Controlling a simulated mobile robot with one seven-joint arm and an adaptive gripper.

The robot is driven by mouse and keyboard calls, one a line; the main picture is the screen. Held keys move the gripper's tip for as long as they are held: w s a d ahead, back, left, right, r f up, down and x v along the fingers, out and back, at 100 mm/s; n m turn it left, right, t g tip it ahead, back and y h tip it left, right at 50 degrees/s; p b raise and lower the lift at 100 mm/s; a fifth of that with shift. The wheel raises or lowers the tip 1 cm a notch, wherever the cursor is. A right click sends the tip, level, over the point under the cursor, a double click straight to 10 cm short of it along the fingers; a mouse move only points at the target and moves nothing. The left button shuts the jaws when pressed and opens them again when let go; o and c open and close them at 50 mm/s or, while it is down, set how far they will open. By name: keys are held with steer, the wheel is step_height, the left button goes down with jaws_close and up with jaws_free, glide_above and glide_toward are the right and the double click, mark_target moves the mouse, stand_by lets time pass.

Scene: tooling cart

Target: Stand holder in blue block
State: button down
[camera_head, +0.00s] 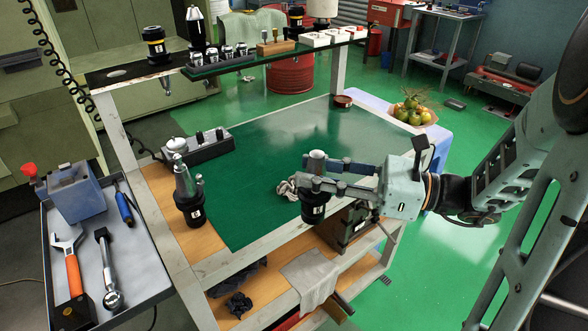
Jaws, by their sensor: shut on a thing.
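My gripper (316,174) is shut on a tool holder (314,207) above the right front part of the cart top. The holder has a black lower body with a white label and a pale rounded top, and it hangs about upright. The fingers hide its middle. A blue block (77,204) with a dark top and a red knob stands in the grey side tray at the far left, well away from my gripper. Whether its top has an opening is too small to tell.
Another holder (189,190) with a silver tip stands at the cart's left front. A wrench (72,265), a screwdriver (124,208) and another tool lie in the side tray (146,275). The upper shelf (130,72) bears several holders. The green mat (245,205) is mostly clear; a crumpled rag lies near my gripper.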

steer(key=w+d+f+m+t+h, duration=0.1)
steer(key=w+d+f+m+t, duration=0.1)
steer(key=w+d+f, duration=0.3)
steer(key=w+d+f+m+t+h, duration=0.1)
steer(key=w+d+f+t, duration=0.3)
steer(key=f, duration=0.5)
steer(key=d+m, duration=0.1)
steer(key=d, duration=0.1)
steer(key=shift+w+d+f+m+t+h, duration=0.15)
steer(key=shift+w+d+m+t+h, duration=0.15)
steer(key=shift+w+d+h, duration=0.1)
